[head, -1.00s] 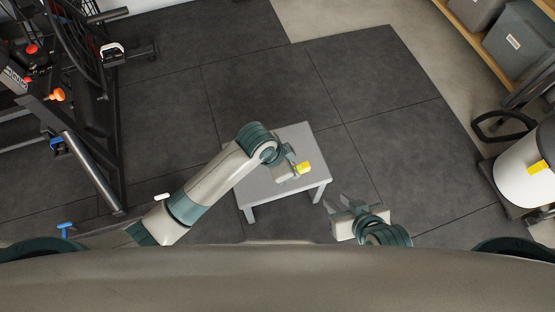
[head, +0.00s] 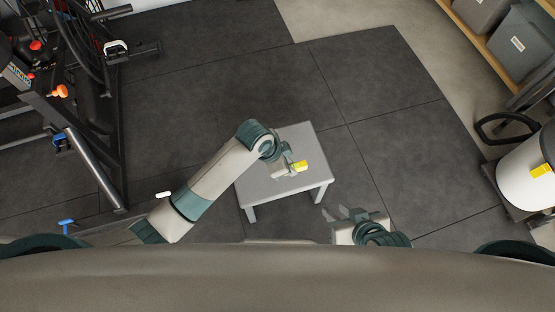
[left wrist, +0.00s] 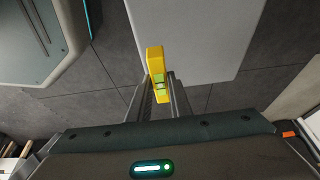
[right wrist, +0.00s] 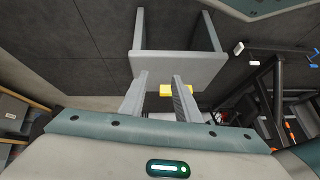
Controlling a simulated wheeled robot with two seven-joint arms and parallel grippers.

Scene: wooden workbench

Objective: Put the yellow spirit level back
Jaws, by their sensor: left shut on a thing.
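The yellow spirit level (head: 299,166) is in my left gripper (head: 291,166), over the small grey table (head: 254,190). In the left wrist view the level (left wrist: 155,62) stands out lengthwise from between the two fingers (left wrist: 160,92), with a green vial showing. The grey table top (left wrist: 195,35) lies beyond it. I cannot tell whether the level touches the table. My right gripper (head: 336,214) is empty, its fingers apart, in front of the table's right side. In the right wrist view, the level (right wrist: 172,90) shows partly behind a finger of that gripper (right wrist: 158,80).
A dark rack with a wheel (head: 85,110) stands at the left. A white drum with a yellow patch (head: 525,180) and grey bins (head: 520,45) on a wooden shelf are at the right. Dark floor mats (head: 370,90) are clear behind the table.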

